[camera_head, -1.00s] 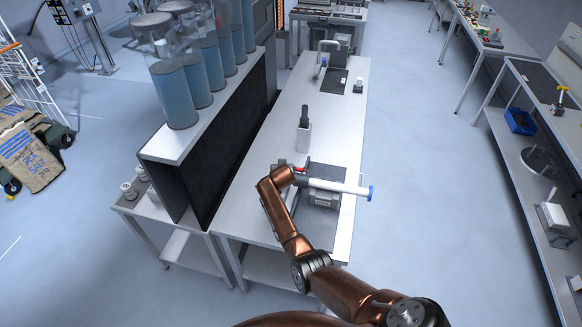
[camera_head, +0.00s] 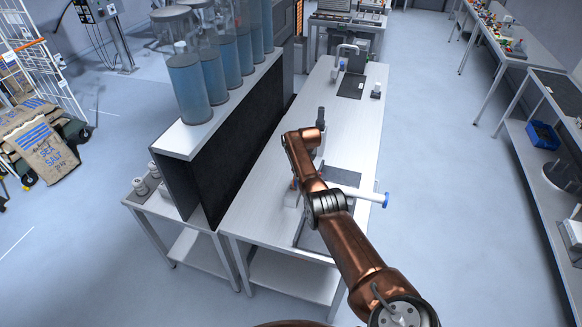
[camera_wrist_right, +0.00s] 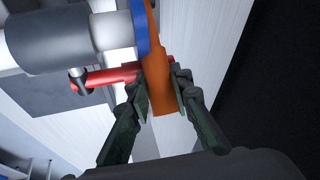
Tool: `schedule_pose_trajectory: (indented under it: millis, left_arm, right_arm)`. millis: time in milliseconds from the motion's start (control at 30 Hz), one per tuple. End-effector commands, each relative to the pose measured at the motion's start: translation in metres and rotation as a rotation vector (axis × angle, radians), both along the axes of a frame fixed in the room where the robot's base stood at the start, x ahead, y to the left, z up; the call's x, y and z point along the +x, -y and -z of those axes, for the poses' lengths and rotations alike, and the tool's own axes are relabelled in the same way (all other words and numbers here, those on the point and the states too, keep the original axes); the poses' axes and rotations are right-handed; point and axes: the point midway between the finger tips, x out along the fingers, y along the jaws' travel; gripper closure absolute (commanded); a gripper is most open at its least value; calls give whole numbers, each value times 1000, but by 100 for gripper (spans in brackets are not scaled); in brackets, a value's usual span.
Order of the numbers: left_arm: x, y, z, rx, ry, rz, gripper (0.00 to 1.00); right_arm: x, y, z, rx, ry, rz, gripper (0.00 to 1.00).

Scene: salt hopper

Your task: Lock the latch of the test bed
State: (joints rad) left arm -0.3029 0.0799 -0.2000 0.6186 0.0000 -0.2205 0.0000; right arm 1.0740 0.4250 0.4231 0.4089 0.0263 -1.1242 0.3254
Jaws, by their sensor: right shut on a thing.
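The test bed stands on the near part of the long table. Its white tube (camera_head: 360,193) with a blue end cap (camera_head: 386,200) shows past my right arm, which hides much of the rest. In the right wrist view, my right gripper (camera_wrist_right: 160,82) has its fingers closed on either side of an upright orange lever (camera_wrist_right: 164,99). The lever sits beside a blue ring (camera_wrist_right: 141,28) on the grey and white tube (camera_wrist_right: 60,38). A red rod (camera_wrist_right: 112,75) runs across to the fingertips. In the head view the right fingertips are hidden. My left gripper is out of view.
The long table (camera_head: 343,126) has a dark upright object (camera_head: 320,115) just beyond my arm. A raised shelf (camera_head: 185,140) with several blue-filled cylinders borders the table's left side. Open floor (camera_head: 440,200) lies to the right.

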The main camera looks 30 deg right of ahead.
Motion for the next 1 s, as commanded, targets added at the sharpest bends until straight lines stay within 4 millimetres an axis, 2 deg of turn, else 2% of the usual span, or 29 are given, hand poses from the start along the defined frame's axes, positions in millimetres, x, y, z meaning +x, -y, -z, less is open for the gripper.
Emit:
schedule_pose_trajectory:
  millis: [467, 500, 733, 1000]
  left_arm:
    - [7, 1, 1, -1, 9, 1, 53]
    - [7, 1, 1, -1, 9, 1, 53]
    - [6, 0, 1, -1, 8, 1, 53]
    - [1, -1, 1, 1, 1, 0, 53]
  right_arm:
    - [-1, 2, 1, 9, -5, 4, 100]
    - [-1, 2, 1, 8, -4, 4, 78]
    - [-2, 3, 1, 7, -5, 4, 62]
    - [-2, 3, 1, 6, -4, 4, 62]
